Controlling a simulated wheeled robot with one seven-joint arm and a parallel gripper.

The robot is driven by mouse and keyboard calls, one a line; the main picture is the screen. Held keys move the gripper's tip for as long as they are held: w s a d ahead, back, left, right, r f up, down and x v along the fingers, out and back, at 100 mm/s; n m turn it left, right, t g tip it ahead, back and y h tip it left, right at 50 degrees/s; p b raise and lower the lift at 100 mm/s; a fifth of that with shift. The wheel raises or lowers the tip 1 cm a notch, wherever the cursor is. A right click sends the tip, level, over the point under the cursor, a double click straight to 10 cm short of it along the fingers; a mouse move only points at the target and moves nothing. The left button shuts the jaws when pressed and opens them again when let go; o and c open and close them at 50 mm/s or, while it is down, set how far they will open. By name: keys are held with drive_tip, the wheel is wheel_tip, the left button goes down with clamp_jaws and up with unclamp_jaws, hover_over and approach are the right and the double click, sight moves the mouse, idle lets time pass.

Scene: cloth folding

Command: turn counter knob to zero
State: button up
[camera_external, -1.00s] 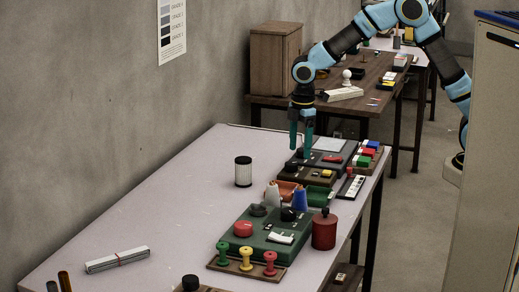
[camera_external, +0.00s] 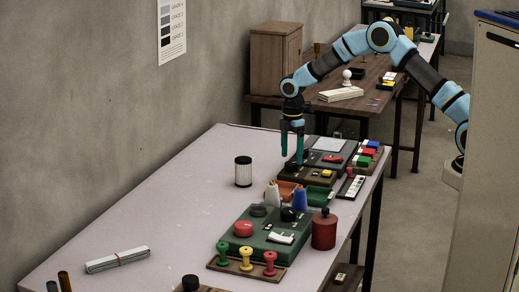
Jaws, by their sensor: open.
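My gripper (camera_external: 292,158) points straight down with its two teal fingers apart. It is empty, at the left end of a dark device (camera_external: 312,173) on the pale table. Its fingertips are close to a small dark round part on that device, partly hidden; I cannot tell whether they touch it. The device also carries a red piece (camera_external: 332,160) and a yellow piece (camera_external: 327,174). A green panel (camera_external: 262,240) nearer the camera has a black knob (camera_external: 289,214) and a red button (camera_external: 243,229). Which knob belongs to the counter, and any reading, is too small to tell.
A black-and-white cylinder (camera_external: 243,171) stands alone. The table's left half (camera_external: 165,215) is mostly clear.

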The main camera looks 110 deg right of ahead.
sight(291, 166)
drive_tip(key=shift+f, duration=1.4)
drive_tip(key=shift+c, duration=0.2)
clamp_jaws()
